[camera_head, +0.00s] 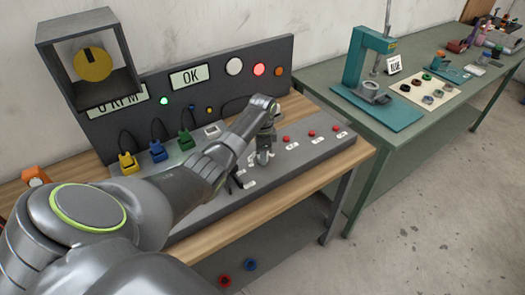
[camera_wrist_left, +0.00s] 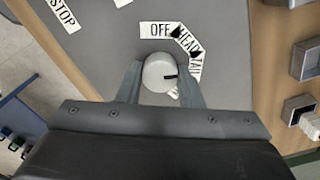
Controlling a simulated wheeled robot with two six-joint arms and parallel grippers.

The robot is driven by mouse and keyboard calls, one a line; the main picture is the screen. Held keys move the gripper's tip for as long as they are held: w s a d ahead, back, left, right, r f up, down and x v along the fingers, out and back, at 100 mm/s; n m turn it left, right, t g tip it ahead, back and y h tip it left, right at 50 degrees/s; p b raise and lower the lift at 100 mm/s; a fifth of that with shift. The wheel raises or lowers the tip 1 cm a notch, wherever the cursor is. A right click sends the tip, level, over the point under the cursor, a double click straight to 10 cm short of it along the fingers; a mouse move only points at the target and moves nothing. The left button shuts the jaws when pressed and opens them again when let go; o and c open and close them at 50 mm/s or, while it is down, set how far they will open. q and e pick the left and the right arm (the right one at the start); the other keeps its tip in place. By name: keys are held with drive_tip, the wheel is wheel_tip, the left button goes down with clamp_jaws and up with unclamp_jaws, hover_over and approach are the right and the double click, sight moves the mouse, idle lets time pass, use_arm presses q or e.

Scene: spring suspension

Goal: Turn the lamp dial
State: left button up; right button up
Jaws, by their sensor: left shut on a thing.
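The lamp dial (camera_wrist_left: 157,74) is a round, pale knob with a short black mark, seen in the left wrist view. The mark points to the right of that picture, towards the TAIL label (camera_wrist_left: 195,70). The OFF label (camera_wrist_left: 158,30) and the HEAD label (camera_wrist_left: 185,40) lie along its upper side. My left gripper (camera_wrist_left: 160,78) has a finger on each side of the dial and is shut on it. In the head view my left gripper (camera_head: 263,155) reaches down to the grey control panel (camera_head: 215,203); the dial is mostly hidden there. My right gripper is out of view.
Several red buttons (camera_head: 311,133) line the panel to the right. Yellow (camera_head: 128,163), blue (camera_head: 158,151) and green plugs (camera_head: 186,140) stand behind my arm. The backboard has an OK display (camera_head: 190,77) and lit green (camera_head: 164,101) and red lamps (camera_head: 259,69).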

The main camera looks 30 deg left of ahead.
use_arm(q)
drive_tip(key=shift+m, duration=0.8)
drive_tip(key=o, duration=1)
drive_tip(key=shift+c, duration=0.2)
wheel_tip(320, 180, up, 18)
drive_tip(key=p, duration=0.2)
drive_tip(key=shift+f, duration=0.25)
drive_tip(key=shift+d+f, duration=0.1)
